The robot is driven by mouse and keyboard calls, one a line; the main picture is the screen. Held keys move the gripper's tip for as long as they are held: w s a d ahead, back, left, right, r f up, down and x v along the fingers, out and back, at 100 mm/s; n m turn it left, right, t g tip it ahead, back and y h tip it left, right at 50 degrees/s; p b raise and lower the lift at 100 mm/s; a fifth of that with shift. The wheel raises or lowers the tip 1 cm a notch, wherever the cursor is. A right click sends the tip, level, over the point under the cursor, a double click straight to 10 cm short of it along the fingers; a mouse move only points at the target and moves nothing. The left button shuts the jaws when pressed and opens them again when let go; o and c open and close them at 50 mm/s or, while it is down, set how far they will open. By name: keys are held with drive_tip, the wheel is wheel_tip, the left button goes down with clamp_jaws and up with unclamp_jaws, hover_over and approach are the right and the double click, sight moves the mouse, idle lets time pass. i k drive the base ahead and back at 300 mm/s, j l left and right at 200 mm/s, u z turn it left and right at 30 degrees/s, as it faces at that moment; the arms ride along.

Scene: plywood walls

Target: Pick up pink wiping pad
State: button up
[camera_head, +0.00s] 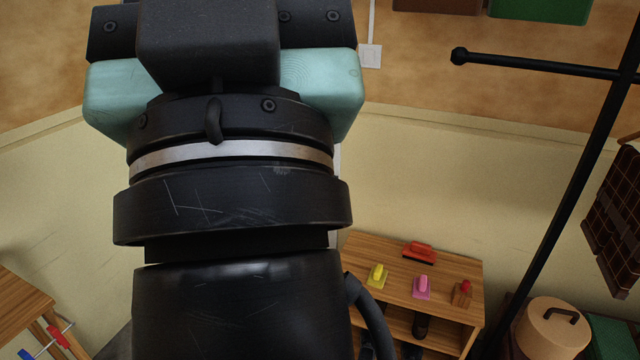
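The pink wiping pad (422,287) lies on top of a low wooden cabinet (455,268) at the lower right of the head view. It has a flat base and a raised pink handle. My arm fills the left and middle of the picture, large and close to the camera. My gripper's fingertips do not show, so I cannot see whether it is open or what it holds. No part of my arm is seen touching the pad.
A yellow pad (378,275), a red brush-like tool (420,252) and a small red-topped wooden block (463,292) share the cabinet top. A black stand (575,190) rises at the right, beside a tan round box (552,330). Another wooden table (25,305) is at lower left.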

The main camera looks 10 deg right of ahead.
sight(421, 286)
drive_tip(key=z, duration=1.75)
drive_tip(key=i+j+z, duration=0.2)
drive_tip(key=j, duration=0.15)
drive_tip(key=i+j+z, duration=0.2)
drive_tip(key=j, duration=0.2)
drive_tip(key=j+z, duration=0.2)
drive_tip(key=j, duration=0.2)
drive_tip(key=i+j+z, duration=0.15)
drive_tip(key=j, duration=0.3)
drive_tip(key=j+z, duration=0.2)
drive_tip(key=j, duration=0.25)
drive_tip(key=i+j, duration=0.1)
drive_tip(key=j, duration=0.85)
drive_tip(key=i+j, duration=0.15)
drive_tip(key=j, duration=0.35)
